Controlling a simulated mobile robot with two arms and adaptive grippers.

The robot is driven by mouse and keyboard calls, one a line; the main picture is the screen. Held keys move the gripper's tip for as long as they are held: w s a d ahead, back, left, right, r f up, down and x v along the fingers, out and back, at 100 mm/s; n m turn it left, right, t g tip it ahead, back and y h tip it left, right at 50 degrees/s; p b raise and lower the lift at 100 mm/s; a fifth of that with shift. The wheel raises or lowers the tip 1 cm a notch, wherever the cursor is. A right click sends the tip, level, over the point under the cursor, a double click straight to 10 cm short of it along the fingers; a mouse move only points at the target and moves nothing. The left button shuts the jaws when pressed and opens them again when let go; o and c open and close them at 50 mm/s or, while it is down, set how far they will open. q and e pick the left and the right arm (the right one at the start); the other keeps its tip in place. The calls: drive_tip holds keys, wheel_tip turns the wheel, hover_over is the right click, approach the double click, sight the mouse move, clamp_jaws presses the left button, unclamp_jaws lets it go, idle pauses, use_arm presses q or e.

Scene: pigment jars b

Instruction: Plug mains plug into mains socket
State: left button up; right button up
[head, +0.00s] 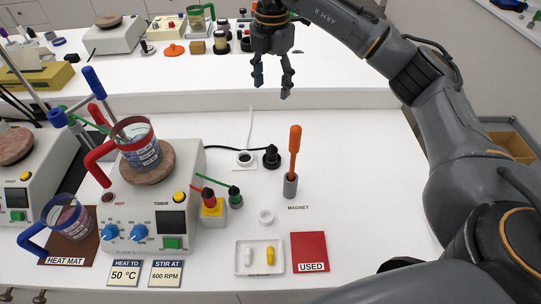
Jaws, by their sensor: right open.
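The black mains plug (271,158) rests on the white bench, joined to a black cord that runs left to the hotplate stirrer (172,212). The white mains socket (245,159), with a dark round recess, lies just left of the plug and apart from it. A white cable runs from the socket toward the back. My right gripper (272,89) is open and empty, pointing down, above and behind the plug in the picture. My left gripper is out of view.
An orange-handled tool stands in a grey magnet holder (290,186) right of the plug. A red and a green connector (235,198), a white ring (266,217), a tray (242,270) and a red "USED" mat (323,252) lie in front. The bench at right is clear.

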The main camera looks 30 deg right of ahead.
drive_tip(key=f, duration=0.1)
drive_tip(key=b, duration=0.8)
approach(272, 147)
wheel_tip(272, 147, down, 5)
drive_tip(key=shift+w+r+p, duration=0.1)
drive_tip(key=shift+p, duration=1)
drive_tip(key=f+p, duration=0.2)
drive_tip(key=f, duration=0.2)
drive_tip(key=shift+s, duration=0.2)
drive_tip(key=shift+f, duration=0.7)
clamp_jaws()
